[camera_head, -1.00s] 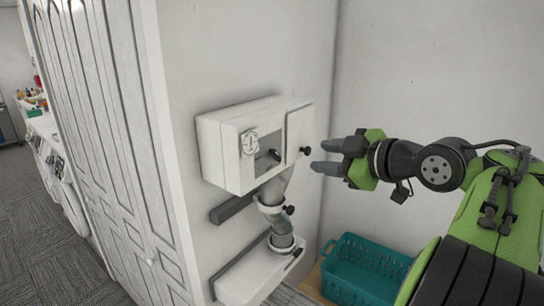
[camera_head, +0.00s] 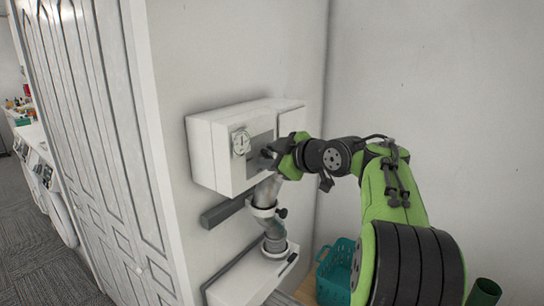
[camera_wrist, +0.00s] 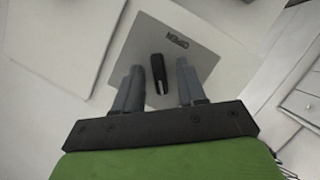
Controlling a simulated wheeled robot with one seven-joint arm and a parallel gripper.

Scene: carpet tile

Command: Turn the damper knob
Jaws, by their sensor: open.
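A white wall box (camera_head: 212,155) carries a grey plate, seen close in the wrist view (camera_wrist: 176,44), with lettering that looks like OPEN upside down. A short dark knob (camera_wrist: 158,70) stands out from this plate. My gripper (camera_wrist: 159,74) is open, with one grey finger on each side of the knob. A gap shows between the knob and each finger, so they look apart. In the head view my gripper (camera_head: 270,157) is at the front of the box and hides the knob.
A round gauge (camera_head: 240,141) sits on the box left of my gripper. Below, a grey pipe (camera_head: 268,192) with a black side knob (camera_head: 281,213) runs to a lower white box (camera_head: 245,284). A teal basket (camera_head: 334,272) stands at lower right. A cabinet (camera_head: 95,130) is left.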

